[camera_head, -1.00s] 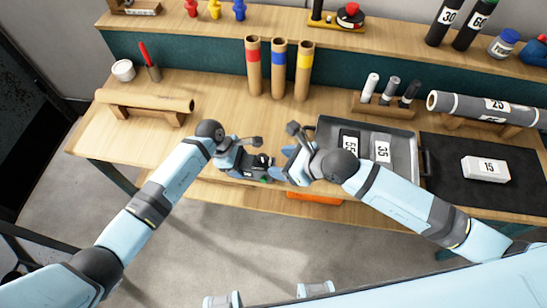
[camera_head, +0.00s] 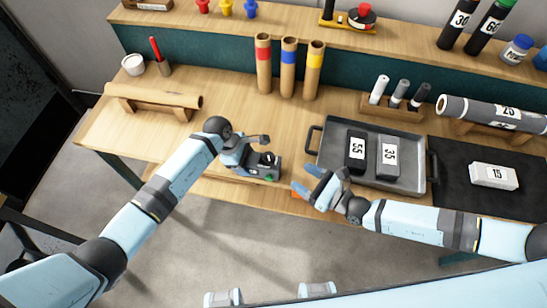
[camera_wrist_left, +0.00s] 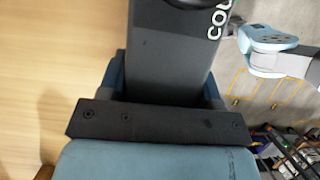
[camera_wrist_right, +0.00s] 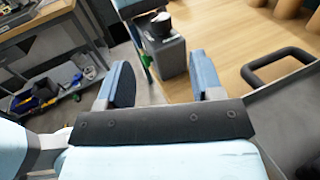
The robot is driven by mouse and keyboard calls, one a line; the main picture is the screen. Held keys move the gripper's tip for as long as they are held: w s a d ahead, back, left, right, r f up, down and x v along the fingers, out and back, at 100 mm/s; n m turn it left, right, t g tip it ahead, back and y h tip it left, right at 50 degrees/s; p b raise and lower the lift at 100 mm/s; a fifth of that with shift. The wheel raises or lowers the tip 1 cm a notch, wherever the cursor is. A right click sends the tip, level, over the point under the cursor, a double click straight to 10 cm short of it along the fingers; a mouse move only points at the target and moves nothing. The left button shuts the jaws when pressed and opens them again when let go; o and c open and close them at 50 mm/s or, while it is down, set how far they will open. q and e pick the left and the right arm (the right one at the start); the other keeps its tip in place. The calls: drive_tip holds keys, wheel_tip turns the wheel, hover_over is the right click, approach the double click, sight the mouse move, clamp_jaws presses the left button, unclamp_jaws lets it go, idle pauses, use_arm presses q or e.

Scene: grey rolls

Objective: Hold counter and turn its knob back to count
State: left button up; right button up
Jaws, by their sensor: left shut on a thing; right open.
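The counter (camera_head: 263,167) is a small dark grey box with a black knob (camera_head: 268,158) on top and a green part low at its front. My left gripper (camera_head: 245,158) is shut on it near the table's front edge. In the left wrist view the counter (camera_wrist_left: 165,60) sits between the fingers, with part of its white lettering showing. My right gripper (camera_head: 313,186) is open and empty, to the right of the counter and apart from it. In the right wrist view the counter (camera_wrist_right: 167,55) and its knob (camera_wrist_right: 160,24) stand beyond the open fingers (camera_wrist_right: 162,82).
A grey tray (camera_head: 408,184) with blocks marked 55 and 35 lies right of the counter. A black mat (camera_head: 462,153) holds a white block marked 15. Three cardboard tubes (camera_head: 289,68) stand behind. A roll on a wooden stand (camera_head: 152,98) is at left.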

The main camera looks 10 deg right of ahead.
sight(273, 159)
drive_tip(key=x, duration=1)
drive_tip(key=shift+w+a, duration=0.15)
drive_tip(key=shift+a, duration=0.05)
drive_tip(key=c, duration=0.9)
